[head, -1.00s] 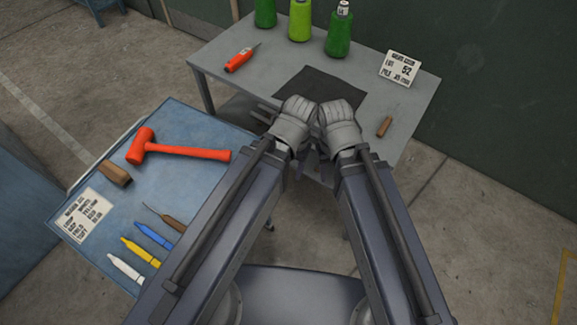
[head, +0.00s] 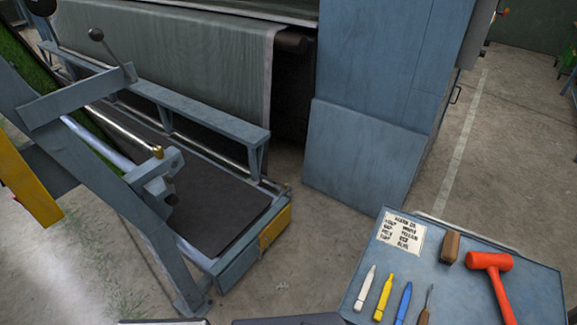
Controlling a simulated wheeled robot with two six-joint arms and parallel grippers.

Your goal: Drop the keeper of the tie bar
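A blue-grey steel machine frame (head: 180,262) stands at the left, with a slanted post and a dark flat mat (head: 222,205) on its low bed. A small bracket (head: 152,180) with a brass-coloured knob (head: 157,152) sits on the frame beside a bright round bar (head: 122,125). A lever with a dark ball knob (head: 97,34) leans above a long flat blue-grey rail (head: 195,108). I cannot tell for certain which part is the tie bar or its keeper. Neither of my grippers is in view.
A blue tool table (head: 460,290) at lower right holds a red mallet (head: 489,262), a brown block (head: 450,248), several markers, a pick and a printed card (head: 401,233). A tall blue cabinet (head: 365,110) stands behind. Bare concrete floor (head: 310,235) lies between frame and table.

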